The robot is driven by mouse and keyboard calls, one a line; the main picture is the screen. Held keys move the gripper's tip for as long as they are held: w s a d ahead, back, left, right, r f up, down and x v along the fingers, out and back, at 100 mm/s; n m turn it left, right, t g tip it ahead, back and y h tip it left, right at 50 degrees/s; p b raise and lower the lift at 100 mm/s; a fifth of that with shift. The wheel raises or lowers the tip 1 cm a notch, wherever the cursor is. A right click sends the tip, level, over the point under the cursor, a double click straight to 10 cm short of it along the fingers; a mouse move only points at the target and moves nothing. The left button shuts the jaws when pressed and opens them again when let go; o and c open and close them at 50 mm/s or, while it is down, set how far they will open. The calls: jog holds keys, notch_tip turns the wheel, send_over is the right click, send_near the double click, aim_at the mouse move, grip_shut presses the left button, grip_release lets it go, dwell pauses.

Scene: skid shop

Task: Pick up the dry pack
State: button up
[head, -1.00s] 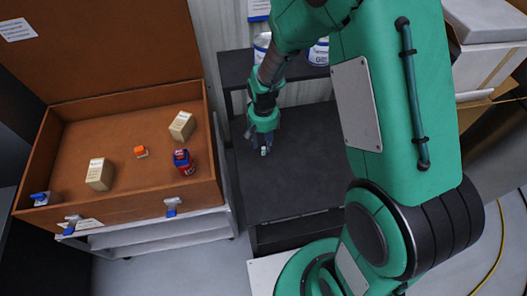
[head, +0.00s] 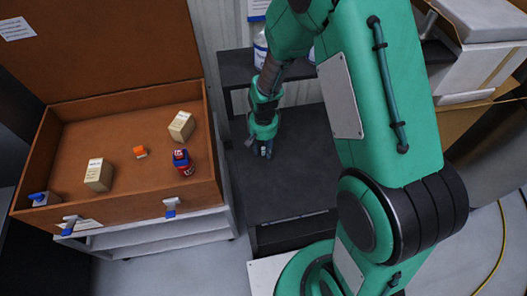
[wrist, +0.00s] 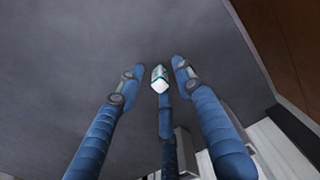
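A small white and teal item (wrist: 160,80), which I take to be the dry pack, is over the dark table top in the wrist view. Its white end faces the camera. I cannot tell whether it touches the table. My gripper (wrist: 155,72) has blue fingers on its left and right, with visible gaps to it. A darker third finger shows just below it in the picture, and I cannot tell whether that touches it. In the head view my gripper (head: 264,152) points down low over the table, and the item is barely discernible there.
The dark table (head: 300,185) is largely bare around my gripper. To its left, an open brown case (head: 110,205) holds two beige boxes (head: 98,175), an orange item (head: 140,152) and a red and blue can (head: 183,162). A raised dark shelf (head: 232,68) stands behind.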

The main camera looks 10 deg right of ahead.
jog(key=c, duration=0.9)
jog(key=shift+o, duration=0.2)
jog(key=shift+r, duration=0.15)
jog(key=shift+r, duration=0.5)
jog(key=shift+s+r+p, duration=0.2)
jog(key=shift+s+r, duration=0.05)
jog(key=shift+r, duration=0.35)
jog(key=shift+s+r+p, duration=0.2)
jog(key=shift+r, duration=0.4)
jog(key=s, duration=0.5)
jog(key=s+d+r, duration=0.1)
jog(key=s, duration=0.4)
jog(key=s+d+p, duration=0.1)
jog(key=s, duration=0.4)
jog(key=shift+d+r, duration=0.1)
jog(key=shift+r, duration=0.05)
